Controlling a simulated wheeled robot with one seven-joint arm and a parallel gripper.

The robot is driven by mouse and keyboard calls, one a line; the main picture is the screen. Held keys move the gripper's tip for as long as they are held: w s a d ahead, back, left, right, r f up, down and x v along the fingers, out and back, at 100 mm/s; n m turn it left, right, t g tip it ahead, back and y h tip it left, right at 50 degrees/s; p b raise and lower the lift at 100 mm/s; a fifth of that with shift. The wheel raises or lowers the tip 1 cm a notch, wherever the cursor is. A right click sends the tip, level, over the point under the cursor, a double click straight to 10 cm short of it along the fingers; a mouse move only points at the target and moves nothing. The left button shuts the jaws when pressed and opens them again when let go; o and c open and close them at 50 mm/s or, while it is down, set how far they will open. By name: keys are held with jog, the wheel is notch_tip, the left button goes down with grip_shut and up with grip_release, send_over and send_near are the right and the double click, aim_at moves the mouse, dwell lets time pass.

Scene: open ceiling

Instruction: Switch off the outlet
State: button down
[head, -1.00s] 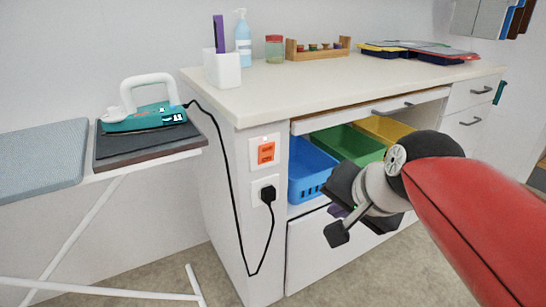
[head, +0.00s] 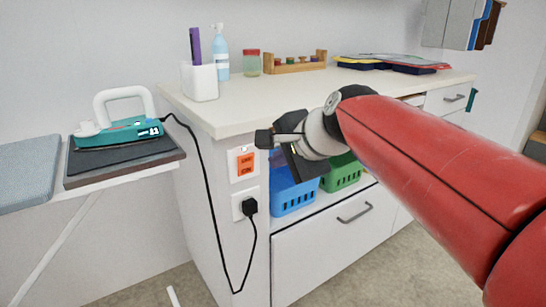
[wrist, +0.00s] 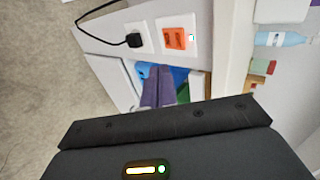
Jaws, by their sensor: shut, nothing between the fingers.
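The orange switch (head: 246,163) is set in a white plate on the left end panel of the cabinet. Below it, a black plug (head: 249,206) sits in a white socket. In the wrist view, the orange switch (wrist: 174,38) is beside the black plug (wrist: 134,40), with a small light spot at the switch plate's edge. My gripper (wrist: 158,72) shows its purple fingers together and empty, apart from the switch. In the head view, my gripper is right of the switch, in front of the cabinet corner, its fingertips mostly hidden by the dark gripper body.
The plug's black cord (head: 215,215) runs up to the teal iron (head: 118,135) on the ironing board at left. The countertop (head: 300,92) overhangs above the switch. Blue (head: 293,197) and green (head: 342,174) bins stand in the open cabinet. Floor space is free in front.

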aim_at(247, 161)
jog(key=shift+w+a+f+p, duration=0.1)
jog(key=shift+w+a+f, duration=0.7)
jog(key=shift+w, duration=0.6)
jog(key=shift+w+a+f+p, duration=0.1)
jog(key=shift+w+a+f, duration=0.7)
jog(key=shift+w, duration=0.6)
jog(key=shift+w+a+f+p, duration=0.1)
jog(key=shift+w+a+f, duration=0.5)
jog(key=shift+w+a, duration=0.6)
jog(key=shift+w+d, duration=0.2)
jog(key=shift+w+a+r+p, duration=0.15)
jog(key=shift+w+r+p, duration=0.05)
jog(key=shift+p, duration=0.15)
jog(key=shift+f, duration=0.1)
